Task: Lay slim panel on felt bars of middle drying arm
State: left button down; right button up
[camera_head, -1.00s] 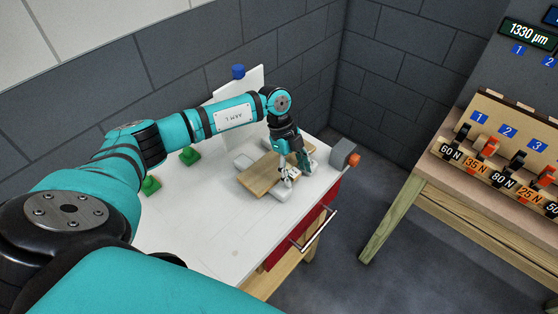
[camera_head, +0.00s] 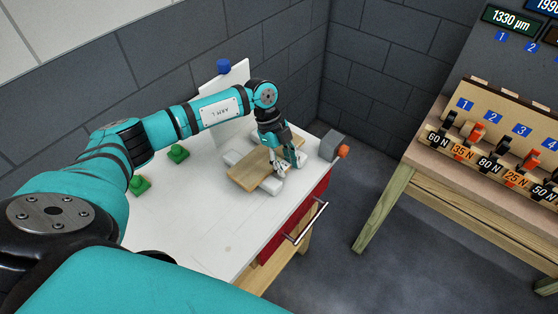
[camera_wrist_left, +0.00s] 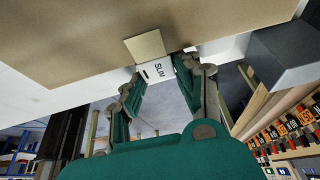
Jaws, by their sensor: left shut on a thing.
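The slim panel (camera_head: 247,175) is a flat, light-brown wooden board above a pair of pale bars on the white table (camera_head: 190,230). I cannot tell whether it touches the bars. My left gripper (camera_head: 281,169) is shut at the panel's right end, pointing down. My right gripper is not in view. No drying arm with felt bars can be made out.
A grey block (camera_head: 333,146) with an orange knob stands at the table's right corner. Two green pieces (camera_head: 178,153) sit at left. A white upright board (camera_head: 238,80) stands behind. A wooden bench (camera_head: 440,185) with numbered clamps is at right, across a floor gap.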

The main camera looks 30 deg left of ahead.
pick_arm(q)
jog(key=shift+r+b, duration=0.3)
jog(key=shift+r, duration=0.3)
jog(key=shift+s+r+b, duration=0.25)
jog(key=shift+r+b, duration=0.3)
jog(key=shift+r, duration=0.55)
jog(key=s+d+b, duration=0.1)
jog(key=s+b, duration=0.1)
jog(key=s, duration=0.5)
jog(key=s+d+r+b, duration=0.1)
jog(key=s+d, duration=0.1)
jog(key=s, duration=0.6)
jog(key=shift+r+b, duration=0.3)
jog(key=shift+b, duration=0.05)
